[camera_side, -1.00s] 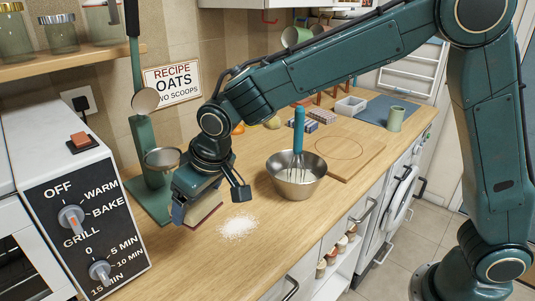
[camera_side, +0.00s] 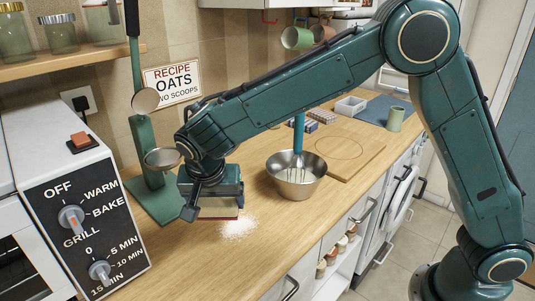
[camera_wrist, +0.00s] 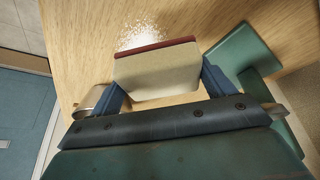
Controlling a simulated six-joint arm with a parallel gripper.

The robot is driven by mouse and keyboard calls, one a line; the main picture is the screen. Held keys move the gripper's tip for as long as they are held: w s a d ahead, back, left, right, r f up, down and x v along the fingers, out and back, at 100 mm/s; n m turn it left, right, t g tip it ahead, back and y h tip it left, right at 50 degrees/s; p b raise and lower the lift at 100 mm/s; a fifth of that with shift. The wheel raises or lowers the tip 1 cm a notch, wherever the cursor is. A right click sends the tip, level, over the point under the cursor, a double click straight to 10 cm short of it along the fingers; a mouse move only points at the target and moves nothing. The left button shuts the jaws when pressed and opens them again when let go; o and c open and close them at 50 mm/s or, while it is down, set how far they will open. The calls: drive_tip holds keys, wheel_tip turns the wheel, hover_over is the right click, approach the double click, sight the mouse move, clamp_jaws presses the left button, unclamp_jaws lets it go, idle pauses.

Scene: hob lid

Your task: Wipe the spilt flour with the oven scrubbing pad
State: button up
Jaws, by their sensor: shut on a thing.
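The scrubbing pad, a cream block with a dark red layer along one edge, is between the fingers of my gripper (camera_wrist: 160,84) in the wrist view, where its cream face (camera_wrist: 157,74) shows. In the side view my gripper (camera_side: 213,204) is low over the counter, shut on the pad, and the red edge (camera_side: 219,216) faces down. The spilt flour (camera_side: 238,228) is a white patch on the wood just right of the pad. It also shows in the wrist view (camera_wrist: 137,33), just beyond the red edge. I cannot tell whether the pad touches the counter.
A metal bowl (camera_side: 296,186) with a blue-handled whisk (camera_side: 299,135) stands right of the flour. A green stand (camera_side: 150,163) with a small metal cup is behind left. Counter (camera_side: 190,250) in front is bare.

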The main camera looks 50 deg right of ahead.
sight(221, 233)
drive_tip(key=shift+f, duration=0.15)
drive_tip(key=shift+f, duration=3.85)
drive_tip(key=shift+d, duration=1.2)
drive_tip(key=shift+c, duration=0.3)
drive_tip(key=shift+d, duration=4.5)
drive_tip(key=shift+a+f, duration=0.1)
drive_tip(key=shift+a, duration=5.6)
drive_tip(key=shift+w+d, duration=0.1)
drive_tip(key=shift+d, duration=5.5)
drive_tip(key=shift+a, duration=5.75)
drive_tip(key=shift+d+r, duration=0.1)
drive_tip(key=shift+r, duration=4.05)
